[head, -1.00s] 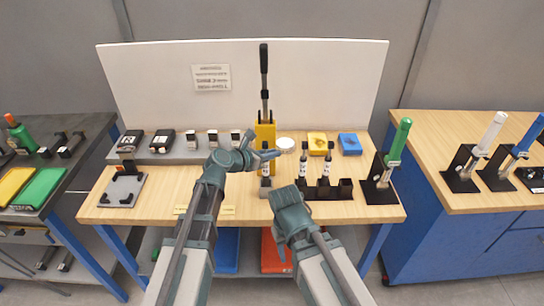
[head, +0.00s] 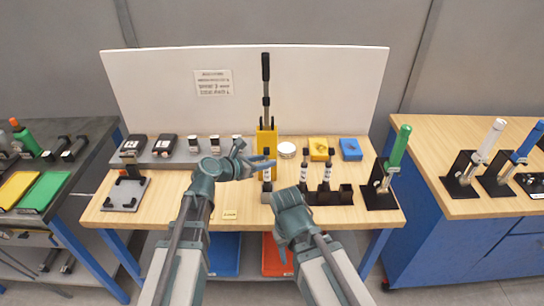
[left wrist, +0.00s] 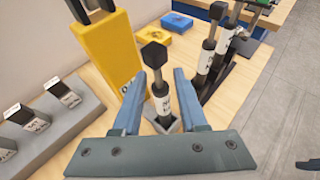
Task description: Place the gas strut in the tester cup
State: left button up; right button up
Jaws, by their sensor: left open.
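The gas strut, a black rod with a white label (left wrist: 160,103) and a square black top, stands in the small grey tester cup (left wrist: 172,127). It looks upright in the head view (head: 267,174), in front of the yellow tester (head: 266,140). My left gripper (head: 256,157) is open, and its fingers stand apart on either side of the strut in the left wrist view (left wrist: 158,85). The strut's foot is partly hidden by the gripper. My right gripper (head: 291,208) hangs low at the table's front; its fingers are not clear.
Two similar struts stand in a black rack (head: 328,196) right of the cup. A green-handled tool stand (head: 380,193) is farther right.

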pick_arm(q)
jog(key=p+v, duration=0.2)
jog(key=v, duration=0.6)
jog(key=s+d+f+m+g+y, duration=0.3)
jog(key=s+d+f+m+g, duration=0.45)
jog(key=m, duration=0.65)
jog(key=s+a+f+m+g+y, duration=0.1)
jog(key=s+a+f+m+y, duration=0.2)
jog(key=s+m, duration=0.3)
jog(key=s+a+f+m+g+y, duration=0.1)
jog(key=s+a+f+m+y, duration=0.2)
jog(key=m, duration=0.7)
jog(key=s+y, duration=0.1)
jog(key=s, duration=0.1)
jog(key=shift+s+a+m+y, duration=0.2)
jog(key=shift+s+m+y, duration=0.2)
jog(key=shift+c, duration=0.2)
